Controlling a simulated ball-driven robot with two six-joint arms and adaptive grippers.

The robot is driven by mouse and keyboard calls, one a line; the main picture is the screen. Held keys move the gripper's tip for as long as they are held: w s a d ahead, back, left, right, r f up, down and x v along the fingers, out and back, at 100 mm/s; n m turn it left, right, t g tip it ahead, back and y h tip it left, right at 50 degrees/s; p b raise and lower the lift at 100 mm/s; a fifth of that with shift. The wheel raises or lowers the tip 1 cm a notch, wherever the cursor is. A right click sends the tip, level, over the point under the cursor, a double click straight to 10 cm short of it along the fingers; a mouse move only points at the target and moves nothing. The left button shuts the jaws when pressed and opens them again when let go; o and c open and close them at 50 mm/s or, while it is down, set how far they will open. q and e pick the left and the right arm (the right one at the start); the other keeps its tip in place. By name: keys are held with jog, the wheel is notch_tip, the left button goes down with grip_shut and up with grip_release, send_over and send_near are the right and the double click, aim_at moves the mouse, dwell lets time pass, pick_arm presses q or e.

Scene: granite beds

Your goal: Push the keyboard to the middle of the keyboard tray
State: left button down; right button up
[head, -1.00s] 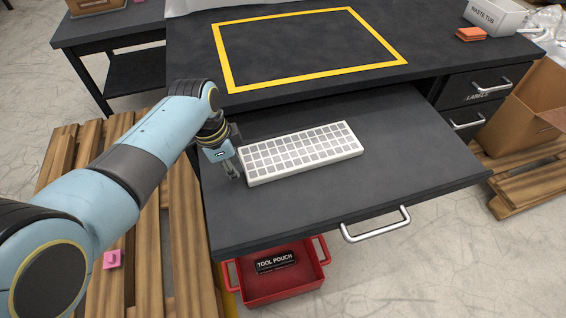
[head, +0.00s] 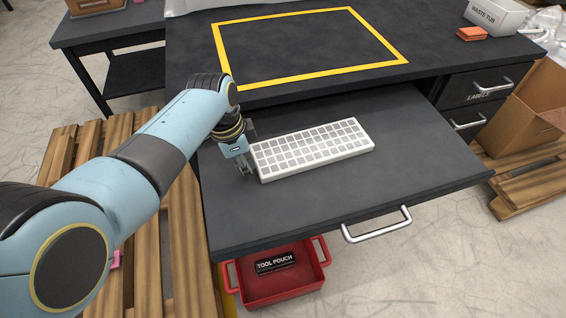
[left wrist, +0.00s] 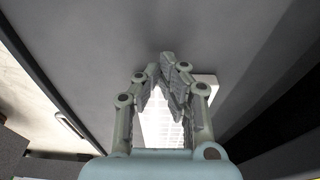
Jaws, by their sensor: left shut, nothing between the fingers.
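The white keyboard (head: 313,149) lies on the dark pulled-out keyboard tray (head: 410,185), slightly tilted, its right end higher in the head view. Bare tray shows on both sides, with more to the right. My left gripper (head: 248,172) is shut and empty, fingers pointing down at the keyboard's left end; it looks to be touching that end. In the left wrist view the fingertips (left wrist: 160,68) meet, and the keyboard (left wrist: 160,124) shows partly hidden behind them. My right gripper is not in view.
The desk top with a yellow outlined rectangle (head: 232,88) is behind the tray. A metal handle (head: 376,226) is on the tray's front edge. A red bin (head: 285,288) stands below. A wooden pallet (head: 180,235) lies at left, a cardboard box (head: 530,105) at right.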

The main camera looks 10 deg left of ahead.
aim_at(273, 163)
pick_arm(q)
jog(key=shift+w+d+b, duration=0.4)
jog(key=shift+w+d, duration=0.1)
jog(key=shift+d, duration=0.5)
jog(key=shift+w+d+b, duration=0.4)
jog(key=shift+w+d, duration=0.1)
jog(key=shift+d, duration=0.45)
jog(key=shift+w+d+b, duration=0.4)
jog(key=shift+w+d, duration=0.1)
jog(key=shift+d, duration=0.5)
jog(key=shift+w+d, duration=0.1)
jog(key=shift+d, duration=0.05)
jog(key=shift+a+p, duration=0.25)
jog(key=shift+p, duration=0.3)
